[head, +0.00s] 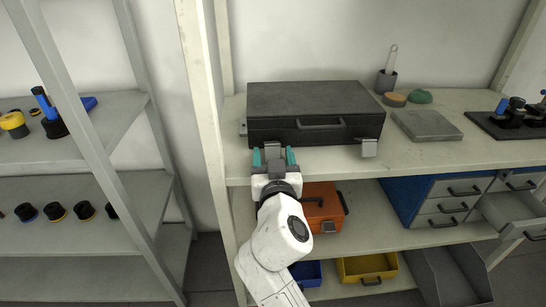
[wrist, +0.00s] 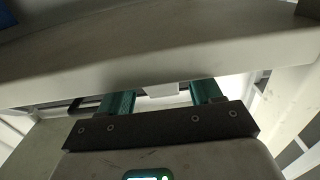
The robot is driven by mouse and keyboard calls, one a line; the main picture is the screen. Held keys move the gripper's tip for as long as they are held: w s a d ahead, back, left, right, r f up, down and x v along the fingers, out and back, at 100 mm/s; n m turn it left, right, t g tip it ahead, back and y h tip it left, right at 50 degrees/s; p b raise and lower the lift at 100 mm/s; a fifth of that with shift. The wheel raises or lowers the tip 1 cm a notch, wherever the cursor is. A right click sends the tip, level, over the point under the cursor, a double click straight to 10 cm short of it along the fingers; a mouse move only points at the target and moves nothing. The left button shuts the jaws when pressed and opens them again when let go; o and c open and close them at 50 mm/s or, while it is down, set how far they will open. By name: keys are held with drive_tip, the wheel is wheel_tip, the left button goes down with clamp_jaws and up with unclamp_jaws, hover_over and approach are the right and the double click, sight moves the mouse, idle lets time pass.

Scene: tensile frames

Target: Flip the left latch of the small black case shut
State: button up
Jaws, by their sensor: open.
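The small black case (head: 315,108) lies closed-lidded on the upper shelf, its handle (head: 320,123) on the front face. Its right latch (head: 368,147) is a grey plate that stands out at the front's lower right. My gripper (head: 273,156) is open at the front left of the case, by the shelf's front edge, its teal fingers pointing toward the case. A grey piece (head: 272,150) shows between the fingers; it looks like the left latch, mostly hidden. In the wrist view my gripper (wrist: 162,97) has a pale block (wrist: 160,90) between its fingers, apart from both.
The shelf's front edge (wrist: 170,55) runs close across the wrist view. An orange case (head: 322,207) sits on the shelf below, beside my arm. A grey slab (head: 426,125) lies right of the black case. A shelf post (head: 205,100) stands to the left.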

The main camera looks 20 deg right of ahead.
drive_tip(key=shift+c, duration=0.4)
drive_tip(key=c, duration=0.9)
drive_tip(key=shift+r, duration=0.1)
